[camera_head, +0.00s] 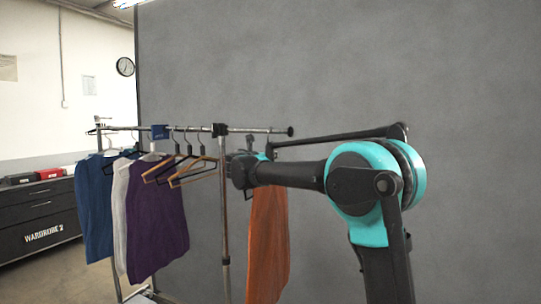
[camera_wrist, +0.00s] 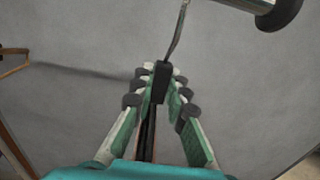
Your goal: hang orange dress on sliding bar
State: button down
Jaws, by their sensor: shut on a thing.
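The orange dress (camera_head: 268,245) hangs below my gripper, just right of the rack's upright post. My gripper (camera_wrist: 161,80) is shut on the dark neck of the dress's hanger (camera_wrist: 160,88). The hanger's metal hook rises from the jaws towards the bar, and its top leaves the wrist view. I cannot tell whether the hook is over the bar. The sliding bar (camera_head: 262,130) sticks out right of the post and ends in a dark cap; it also shows at the wrist view's top right (camera_wrist: 240,4). In the head view my wrist and arm hide most of the jaws.
Left of the post (camera_head: 225,220), the rack holds a purple garment (camera_head: 157,230), a white one (camera_head: 120,205) and a blue one (camera_head: 93,205), plus several empty wooden hangers (camera_head: 190,172). A grey wall (camera_head: 440,60) stands behind. A dark cabinet (camera_head: 40,215) is at far left.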

jog(key=c, duration=1.4)
grip_release()
jog(key=shift+c, duration=0.2)
jog(key=shift+s, duration=0.1)
